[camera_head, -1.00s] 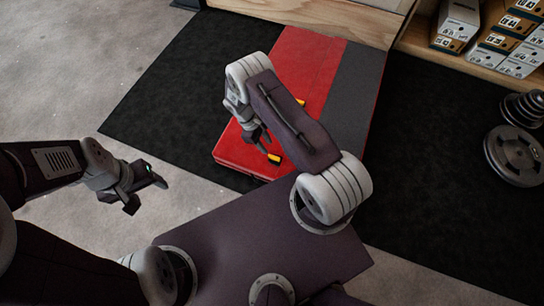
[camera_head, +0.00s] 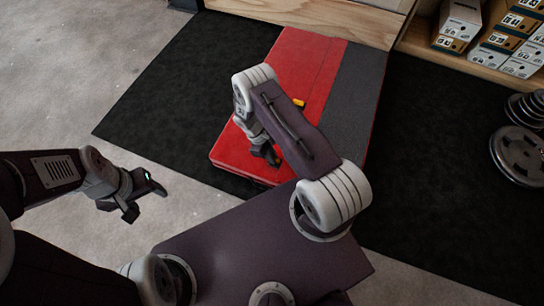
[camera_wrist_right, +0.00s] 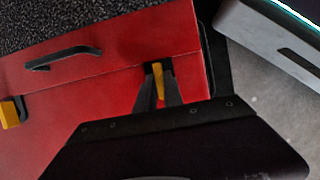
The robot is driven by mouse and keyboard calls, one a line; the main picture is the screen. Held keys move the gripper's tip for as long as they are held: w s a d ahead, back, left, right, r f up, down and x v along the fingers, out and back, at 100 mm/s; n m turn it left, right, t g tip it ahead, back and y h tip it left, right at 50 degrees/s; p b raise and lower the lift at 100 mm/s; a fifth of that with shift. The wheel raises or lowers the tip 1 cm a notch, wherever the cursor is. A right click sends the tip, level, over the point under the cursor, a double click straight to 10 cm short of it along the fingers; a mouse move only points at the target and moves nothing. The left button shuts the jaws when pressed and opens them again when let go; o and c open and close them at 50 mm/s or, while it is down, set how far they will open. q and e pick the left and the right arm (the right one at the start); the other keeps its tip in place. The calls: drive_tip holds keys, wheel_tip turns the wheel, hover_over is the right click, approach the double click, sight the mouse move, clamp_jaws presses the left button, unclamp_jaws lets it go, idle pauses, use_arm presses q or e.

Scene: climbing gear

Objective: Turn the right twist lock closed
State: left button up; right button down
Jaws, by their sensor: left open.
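One yellow twist lock (camera_wrist_right: 159,78) lies between the two fingertips of my right gripper (camera_wrist_right: 158,72). The head view also shows that gripper (camera_head: 267,155) at the case's near part, where it hides this lock. Whether the fingers press on the lock is not clear. The other yellow twist lock (camera_wrist_right: 9,113) is at the left of the wrist view and further back in the head view (camera_head: 299,102). My left gripper (camera_head: 142,197) is open and empty over the floor.
A dark grey panel (camera_head: 355,90) adjoins the red one. A wooden board (camera_head: 300,18) stands behind the case. Shoe boxes (camera_head: 493,38) fill a shelf at the back right, and weight plates (camera_head: 517,155) stand at the right. The mat (camera_head: 150,100) left of the case is clear.

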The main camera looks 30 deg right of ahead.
drive_tip(key=shift+m, duration=0.4)
drive_tip(key=m, duration=0.2)
drive_tip(key=m+g+y, duration=0.1)
drive_tip(key=m, duration=0.1)
drive_tip(key=shift+d+y, duration=0.15)
drive_tip(key=shift+y, duration=0.15)
drive_tip(key=m, duration=0.2)
drive_tip(key=m+y, duration=0.1)
drive_tip(key=m, duration=0.1)
drive_tip(key=shift+d+m+y, duration=0.1)
drive_tip(key=shift+m+y, duration=0.2)
drive_tip(key=m+y+p, duration=0.1)
drive_tip(key=m, duration=0.3)
drive_tip(key=shift+d+r+y, duration=0.1)
drive_tip(key=shift+y, duration=0.3)
drive_tip(key=shift+m+t+y+p, duration=0.6)
drive_tip(key=shift+m+t+p, duration=0.1)
drive_tip(key=shift+m, duration=1.5)
drive_tip(key=c, duration=1.5)
unclamp_jaws()
drive_tip(key=shift+o, duration=0.2)
drive_tip(key=shift+d, duration=0.1)
